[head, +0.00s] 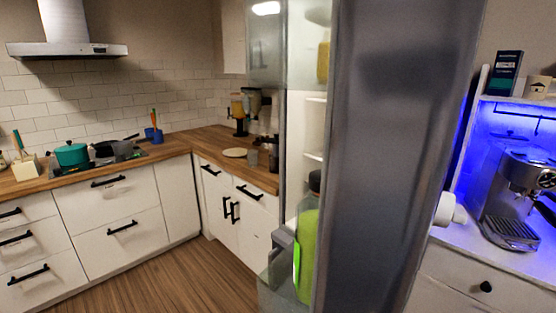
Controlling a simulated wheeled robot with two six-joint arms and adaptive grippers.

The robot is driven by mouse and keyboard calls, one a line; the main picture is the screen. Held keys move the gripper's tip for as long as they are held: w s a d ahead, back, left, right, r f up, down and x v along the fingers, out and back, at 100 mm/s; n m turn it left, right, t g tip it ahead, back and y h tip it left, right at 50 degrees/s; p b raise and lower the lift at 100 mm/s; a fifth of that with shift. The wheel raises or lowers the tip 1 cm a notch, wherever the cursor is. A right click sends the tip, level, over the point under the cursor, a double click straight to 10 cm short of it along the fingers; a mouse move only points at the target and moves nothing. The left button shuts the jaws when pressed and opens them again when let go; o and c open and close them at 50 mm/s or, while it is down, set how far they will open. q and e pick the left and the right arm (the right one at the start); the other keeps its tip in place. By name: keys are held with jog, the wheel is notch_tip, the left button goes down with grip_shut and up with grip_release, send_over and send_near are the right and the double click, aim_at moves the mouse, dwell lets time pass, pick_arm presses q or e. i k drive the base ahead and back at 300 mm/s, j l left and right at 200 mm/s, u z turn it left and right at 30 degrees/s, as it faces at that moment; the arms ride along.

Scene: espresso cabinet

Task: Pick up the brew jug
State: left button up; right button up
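I cannot tell which thing, if any, is the brew jug. A large green container with a dark top (308,240) stands in the open fridge, partly hidden by the fridge door. A small grey container (252,159) and a dark container (273,155) stand on the wooden counter at the corner. A white rounded object (449,210) shows at the right edge of the door, partly hidden; I cannot tell what it is. Neither of my grippers is in view.
The grey fridge door (395,130) stands open and blocks the middle. An espresso machine (515,195) stands on the white cabinet (470,278) at the right. A wooden counter (185,147) runs behind, with a teal pot (71,155). The wooden floor (170,275) is clear at the left.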

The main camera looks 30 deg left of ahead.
aim_at(276, 158)
jog(key=k+j, duration=0.1)
jog(key=j, duration=0.7)
jog(key=k+j, duration=0.15)
jog(key=j, duration=0.25)
jog(key=i+j, duration=0.2)
jog(key=j, duration=0.2)
jog(key=i+j+z, duration=0.15)
jog(key=j, duration=0.25)
jog(key=i+j, duration=0.2)
jog(key=j, duration=0.2)
jog(key=i+j+z, duration=0.1)
jog(key=j, duration=0.35)
jog(key=i+j, duration=0.2)
jog(key=j, duration=0.2)
jog(key=i+j+z, duration=0.15)
jog(key=j, duration=0.3)
jog(key=i+j, duration=0.15)
jog(key=j, duration=0.3)
jog(key=i+j+z, duration=0.1)
jog(key=j, duration=0.35)
